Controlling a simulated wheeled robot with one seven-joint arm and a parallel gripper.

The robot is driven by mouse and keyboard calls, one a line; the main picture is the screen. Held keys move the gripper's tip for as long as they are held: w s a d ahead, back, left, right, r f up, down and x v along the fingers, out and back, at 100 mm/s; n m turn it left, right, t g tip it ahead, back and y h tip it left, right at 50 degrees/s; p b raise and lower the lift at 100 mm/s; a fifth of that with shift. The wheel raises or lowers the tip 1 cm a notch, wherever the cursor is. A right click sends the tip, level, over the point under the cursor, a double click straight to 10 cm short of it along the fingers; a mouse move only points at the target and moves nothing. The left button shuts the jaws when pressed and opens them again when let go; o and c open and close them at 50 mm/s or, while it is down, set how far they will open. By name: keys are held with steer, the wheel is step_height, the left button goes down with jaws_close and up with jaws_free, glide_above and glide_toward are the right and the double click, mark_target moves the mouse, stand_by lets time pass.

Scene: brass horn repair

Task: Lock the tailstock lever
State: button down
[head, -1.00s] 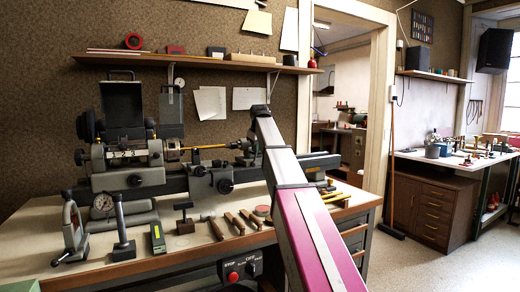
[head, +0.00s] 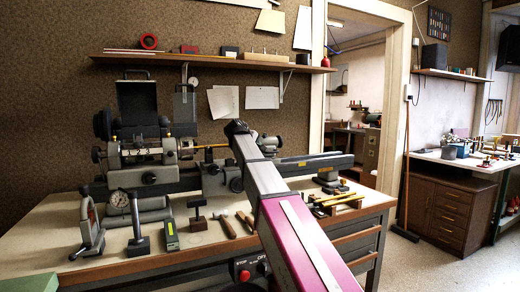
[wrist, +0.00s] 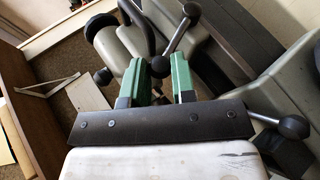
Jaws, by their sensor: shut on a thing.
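In the wrist view, the two green-padded fingers of my gripper (wrist: 172,76) are shut on part of a lever (wrist: 178,32), a metal rod with a dark ball end. Its lower part is hidden at the fingers. The grey tailstock body (wrist: 122,58) lies just beyond and left of them. In the head view, part of the tailstock (head: 268,146) shows on the lathe bed, just right of my arm's far end. My gripper is hidden behind my arm there. I cannot tell from these views whether the lever is at its locked position.
Other ball-ended handles stand close to my gripper in the wrist view, one at left (wrist: 103,77) and one at right (wrist: 292,127). In the head view, the lathe headstock (head: 140,155) is left of my arm.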

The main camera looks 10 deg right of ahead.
steer(key=shift+s+a+f, duration=0.15)
steer(key=shift+a+f, duration=0.1)
steer(key=shift+a, duration=0.1)
steer(key=shift+f, duration=0.1)
steer(key=c, duration=0.9)
jaws_free()
steer(key=shift+c, duration=0.2)
steer(key=v, duration=1.1)
